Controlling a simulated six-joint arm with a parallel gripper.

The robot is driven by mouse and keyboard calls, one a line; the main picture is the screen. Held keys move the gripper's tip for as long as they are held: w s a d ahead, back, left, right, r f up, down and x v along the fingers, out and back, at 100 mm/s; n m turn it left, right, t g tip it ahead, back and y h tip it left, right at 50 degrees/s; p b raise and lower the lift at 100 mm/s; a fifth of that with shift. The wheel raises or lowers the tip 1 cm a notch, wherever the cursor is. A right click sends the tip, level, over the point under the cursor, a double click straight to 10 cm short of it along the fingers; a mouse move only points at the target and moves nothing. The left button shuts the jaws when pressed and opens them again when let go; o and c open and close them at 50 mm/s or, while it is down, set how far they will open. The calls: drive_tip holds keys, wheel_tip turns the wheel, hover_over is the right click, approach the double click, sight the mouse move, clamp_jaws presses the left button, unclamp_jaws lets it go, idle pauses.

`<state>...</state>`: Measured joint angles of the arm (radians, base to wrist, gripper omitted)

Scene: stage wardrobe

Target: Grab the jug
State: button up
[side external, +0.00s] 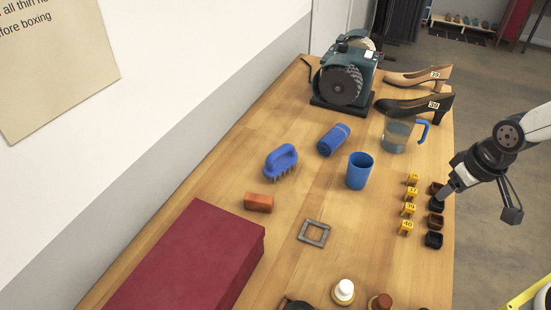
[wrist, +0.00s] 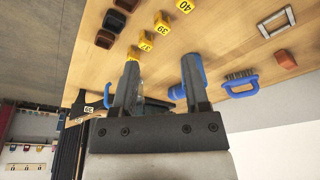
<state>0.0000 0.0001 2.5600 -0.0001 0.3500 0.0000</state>
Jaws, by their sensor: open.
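The jug (side external: 395,135) is a clear, see-through vessel with a blue handle on its right side. It stands upright on the wooden table near the right edge, in front of the black shoe. In the wrist view its blue handle (wrist: 106,97) shows left of my fingers, and its body is largely hidden behind them. My gripper (side external: 443,196) is at the table's right edge by the small dark pieces, nearer the camera than the jug and apart from it. In the wrist view my gripper (wrist: 160,65) is open, with nothing held between the fingers.
A blue cup (side external: 360,171) stands left of the jug, and a blue roll (side external: 333,140) lies beyond it. A grinder (side external: 345,75) and two heeled shoes (side external: 415,105) are behind. Yellow number markers (side external: 408,209) line the right edge. A red box (side external: 190,262) fills the near left.

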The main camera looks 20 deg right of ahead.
idle(0.5)
drive_tip(key=m+t+h, duration=0.1)
drive_tip(key=m+h, duration=0.1)
drive_tip(key=m, duration=0.3)
approach(423, 141)
drive_tip(key=shift+w+d+f, duration=0.4)
drive_tip(key=shift+w+f, duration=0.35)
drive_tip(key=shift+x, duration=2.6)
drive_tip(key=shift+w, duration=0.1)
drive_tip(key=shift+r, duration=0.1)
clamp_jaws()
